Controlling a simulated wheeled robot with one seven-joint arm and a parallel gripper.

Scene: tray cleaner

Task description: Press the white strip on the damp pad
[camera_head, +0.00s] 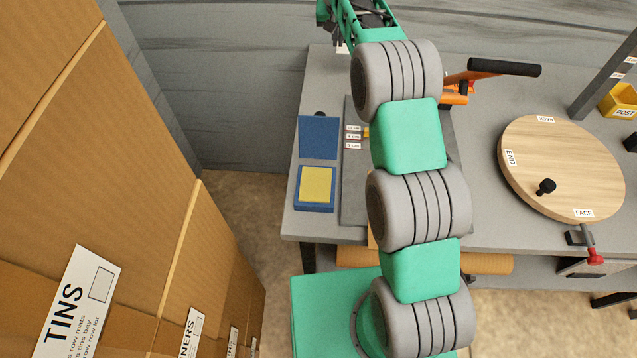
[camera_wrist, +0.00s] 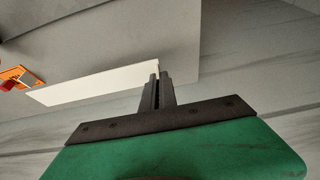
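The white strip (camera_wrist: 95,86) shows in the wrist view as a long flat band. Its right end meets the tips of my gripper (camera_wrist: 158,78), whose two dark fingers are close together on it. In the head view my arm reaches to the far side of the bench; the gripper there is mostly hidden, with a small pale piece (camera_head: 342,47) below the arm's end. The damp pad (camera_head: 317,184) is a yellow pad in a blue case at the bench's left front, with its blue lid (camera_head: 319,138) open behind it. My gripper is well away from the pad.
A round wooden board (camera_head: 560,165) with a black knob lies on the grey bench (camera_head: 480,215) at right. An orange tool with a black handle (camera_head: 505,68) stands behind my arm. Cardboard boxes (camera_head: 80,180) fill the left. An orange item (camera_wrist: 17,78) lies near the strip's far end.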

